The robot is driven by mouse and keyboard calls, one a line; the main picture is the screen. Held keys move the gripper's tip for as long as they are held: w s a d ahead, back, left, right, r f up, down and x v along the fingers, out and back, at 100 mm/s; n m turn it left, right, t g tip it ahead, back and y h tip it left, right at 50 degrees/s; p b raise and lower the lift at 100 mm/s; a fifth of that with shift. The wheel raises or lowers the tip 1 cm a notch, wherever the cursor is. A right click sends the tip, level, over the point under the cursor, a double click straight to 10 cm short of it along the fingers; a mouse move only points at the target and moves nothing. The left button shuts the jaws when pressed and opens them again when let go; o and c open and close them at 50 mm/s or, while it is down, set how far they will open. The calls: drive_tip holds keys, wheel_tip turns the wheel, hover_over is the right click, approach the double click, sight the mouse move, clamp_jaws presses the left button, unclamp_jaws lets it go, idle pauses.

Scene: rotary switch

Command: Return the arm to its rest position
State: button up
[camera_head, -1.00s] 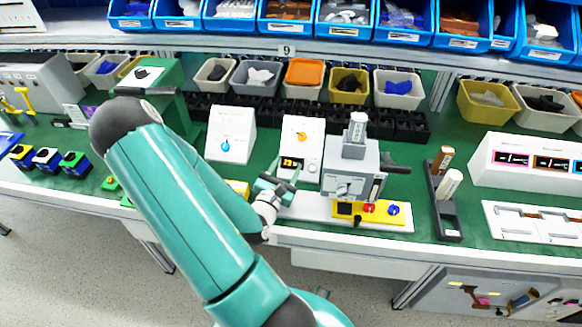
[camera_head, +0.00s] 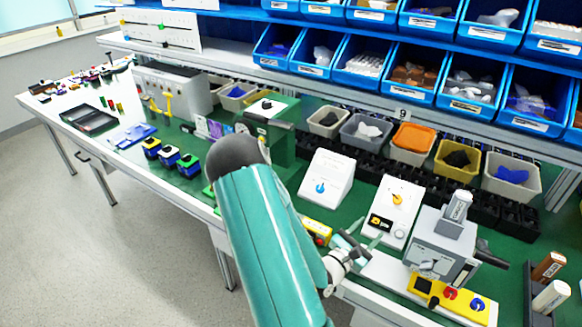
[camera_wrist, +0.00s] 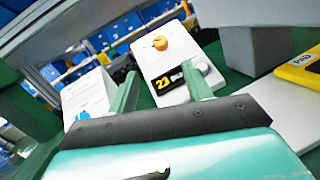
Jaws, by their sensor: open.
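My gripper (camera_head: 360,240) is open and empty at the end of my teal arm. It is above the front of the bench, just front-left of a white box (camera_head: 402,195) with an orange knob (camera_head: 397,200) and a small dark display. In the wrist view, the two green fingers (camera_wrist: 161,85) stand apart, with the box's display (camera_wrist: 168,80) reading 23 between them and the orange knob (camera_wrist: 160,42) beyond. A grey knob sits beside the display. I cannot tell whether the fingertips touch the box. My arm hides part of the bench's front edge.
A white box with a blue knob (camera_head: 327,178) stands to the left. A grey machine (camera_head: 443,243) with a yellow switch panel (camera_head: 447,297) stands close on the right. Small bins and blue shelf bins (camera_head: 470,85) line the back. Open floor (camera_head: 120,240) lies in front.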

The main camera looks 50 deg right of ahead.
drive_tip(key=shift+r, duration=0.2)
drive_tip(key=w+a+r+m+t+y, duration=0.2)
drive_tip(key=a+r+m+y, duration=0.3)
drive_tip(key=a, duration=0.9)
drive_tip(key=w+a+r+m+t+y, duration=0.2)
drive_tip(key=w+a+r+m+y, duration=0.2)
drive_tip(key=a+r+y, duration=0.4)
drive_tip(key=w+a+r+m+t+y, duration=0.2)
drive_tip(key=a+r+m+y, duration=0.3)
drive_tip(key=a, duration=1.5)
wheel_tip(320, 180, up, 5)
drive_tip(key=shift+w+a+f+m+t+y, duration=0.15)
drive_tip(key=shift+w+m+t+y, duration=0.2)
drive_tip(key=shift+w+y, duration=0.35)
